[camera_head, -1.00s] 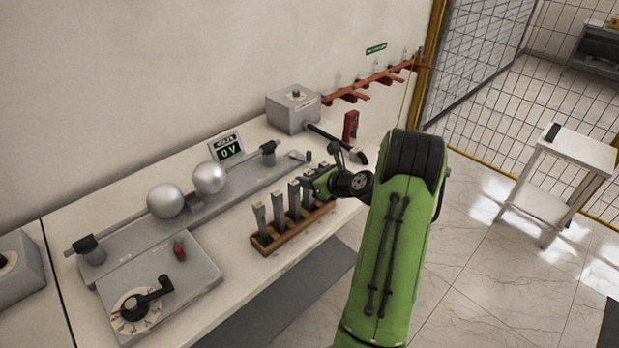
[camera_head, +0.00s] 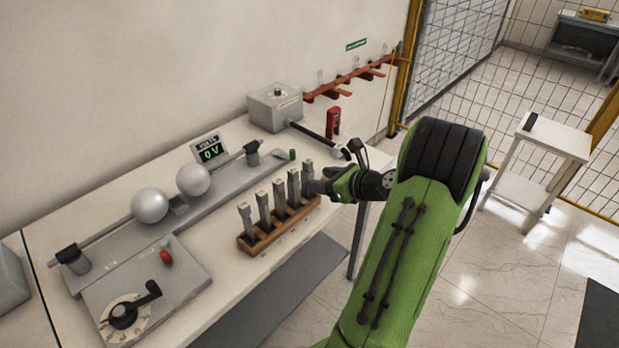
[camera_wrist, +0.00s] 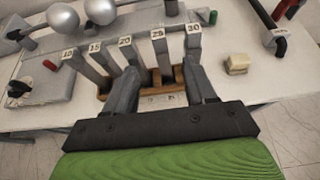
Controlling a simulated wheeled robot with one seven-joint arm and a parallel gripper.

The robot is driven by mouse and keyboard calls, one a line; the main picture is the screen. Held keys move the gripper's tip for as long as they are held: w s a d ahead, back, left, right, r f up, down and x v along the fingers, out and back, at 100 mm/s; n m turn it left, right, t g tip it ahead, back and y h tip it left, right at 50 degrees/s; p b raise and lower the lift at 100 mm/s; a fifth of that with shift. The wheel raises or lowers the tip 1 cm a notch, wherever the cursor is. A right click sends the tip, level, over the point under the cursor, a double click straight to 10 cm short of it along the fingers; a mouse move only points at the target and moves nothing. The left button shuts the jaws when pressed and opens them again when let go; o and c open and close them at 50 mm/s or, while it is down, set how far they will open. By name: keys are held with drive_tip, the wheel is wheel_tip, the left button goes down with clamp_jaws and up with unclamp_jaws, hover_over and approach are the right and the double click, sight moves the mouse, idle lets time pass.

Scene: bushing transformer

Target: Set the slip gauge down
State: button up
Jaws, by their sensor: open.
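Several grey slip gauges stand upright in a row in the wooden rack (camera_head: 262,246), which also shows in the wrist view (camera_wrist: 151,92). Their tops carry numbers; I read 15, 20, 25 and 30 in the wrist view. The 25 gauge (camera_wrist: 161,52) stands beyond the gap between my fingers, and the 30 gauge (camera_wrist: 193,42) stands behind the right finger. My gripper (camera_head: 316,187) is beside the right end of the rack. In the wrist view its fingers (camera_wrist: 163,80) are spread, with no gauge held between them.
The sphere-gap bench with two metal spheres (camera_head: 193,180) lies behind the rack. A dial box (camera_head: 140,290) is at the front left. A grey box (camera_head: 275,107) and a red device (camera_head: 333,122) stand at the back. A cream block (camera_wrist: 237,64) lies right of the gauges.

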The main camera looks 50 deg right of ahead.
drive_tip(key=a+r+n+g+y, duration=0.1)
drive_tip(key=a+r+n+g, duration=0.2)
drive_tip(key=a+n, duration=0.8)
drive_tip(key=a+r+n+g+y, duration=0.1)
drive_tip(key=a+r+n+g, duration=0.2)
drive_tip(key=a+n, duration=0.75)
drive_tip(key=s+a+r+n+h, duration=0.1)
drive_tip(key=s+a+n, duration=0.3)
drive_tip(key=s+n, duration=0.3)
drive_tip(key=s+a+r+n+g+h, duration=0.1)
drive_tip(key=s+a+n, duration=0.4)
drive_tip(key=s+n, duration=0.2)
drive_tip(key=shift+s+r, duration=0.4)
drive_tip(key=shift+s, duration=0.4)
